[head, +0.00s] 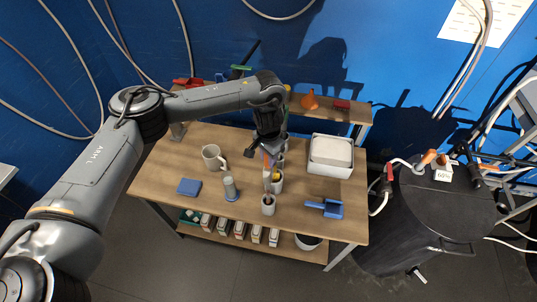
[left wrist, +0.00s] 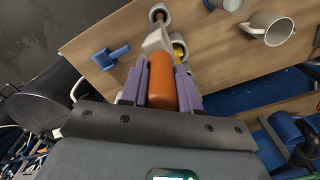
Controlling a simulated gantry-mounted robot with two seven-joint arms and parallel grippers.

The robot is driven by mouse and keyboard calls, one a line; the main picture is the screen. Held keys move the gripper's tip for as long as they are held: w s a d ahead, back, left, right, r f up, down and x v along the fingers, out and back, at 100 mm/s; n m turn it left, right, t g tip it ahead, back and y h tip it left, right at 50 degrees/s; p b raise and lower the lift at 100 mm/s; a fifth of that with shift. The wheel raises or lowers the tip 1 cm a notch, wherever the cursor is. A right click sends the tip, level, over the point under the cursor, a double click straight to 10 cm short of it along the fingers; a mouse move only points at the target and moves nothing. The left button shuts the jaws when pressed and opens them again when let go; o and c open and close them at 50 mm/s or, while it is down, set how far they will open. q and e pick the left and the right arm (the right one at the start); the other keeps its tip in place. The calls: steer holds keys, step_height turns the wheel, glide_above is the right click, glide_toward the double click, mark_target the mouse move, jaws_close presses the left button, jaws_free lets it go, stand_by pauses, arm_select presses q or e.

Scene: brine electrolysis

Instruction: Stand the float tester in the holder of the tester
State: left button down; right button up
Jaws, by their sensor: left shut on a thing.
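My left gripper (head: 267,150) points down over the row of pale cups on the table. In the left wrist view its purple fingers (left wrist: 160,90) are shut on an orange cylinder (left wrist: 162,82), which seems to be the float tester's upper part. The tester's lower part is hard to make out against the cups. A pale front cup (head: 268,204) and a middle cup (head: 277,184) stand below the gripper; I cannot tell which is the holder. A grey cylinder on a blue foot (head: 230,188) stands to their left. My right gripper is not in view.
A grey mug (head: 211,158) and a blue sponge-like block (head: 188,187) are at the left. A blue scoop (head: 325,208) lies at the right, in front of a white box (head: 330,155). A back shelf holds an orange funnel (head: 310,100).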

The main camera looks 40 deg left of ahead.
arm_select(q)
steer(key=shift+f+b, duration=0.7)
steer(key=shift+f, duration=2.2)
steer(key=c, duration=0.7)
jaws_free()
steer(key=shift+f, duration=0.1)
steer(key=shift+c, duration=0.2)
steer(key=shift+r+b, duration=0.35)
steer(key=shift+r, duration=0.15)
step_height(320, 180, up, 10)
steer(key=shift+f+p, duration=0.1)
steer(key=shift+p, duration=0.7)
